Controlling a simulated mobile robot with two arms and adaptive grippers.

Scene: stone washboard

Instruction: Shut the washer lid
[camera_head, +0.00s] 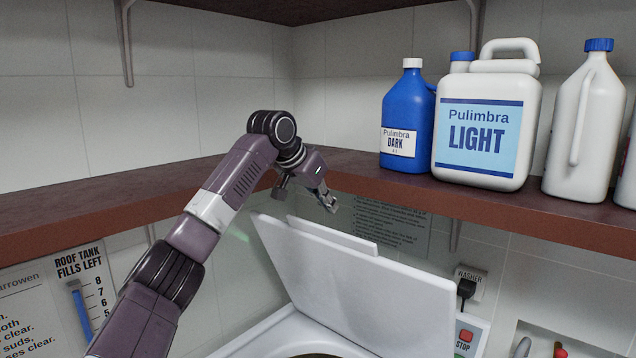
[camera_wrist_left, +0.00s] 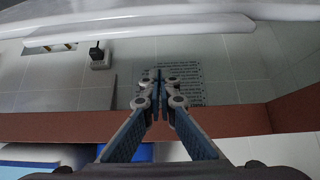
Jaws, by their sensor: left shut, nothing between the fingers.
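The white washer lid (camera_head: 350,285) stands open and tilted above the washer in the head view. A narrower white panel (camera_head: 335,235) stands behind it. Part of the washer's rounded white rim (camera_head: 285,335) shows at the bottom edge. My left gripper (camera_head: 329,203) is above and behind the lid's upper edge, close to the shelf's front edge; it looks clear of the lid. Its fingers (camera_wrist_left: 163,77) are shut and empty in the left wrist view, where a white edge (camera_wrist_left: 130,40) of the lid or panel crosses the top. My right gripper is not in view.
A brown shelf (camera_head: 505,215) runs along the walls close to my left arm. It bears a blue bottle (camera_head: 408,115), a white Light jug (camera_head: 485,130) and other white jugs. A black plug (camera_head: 466,288) and stop button (camera_head: 464,337) are right of the lid.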

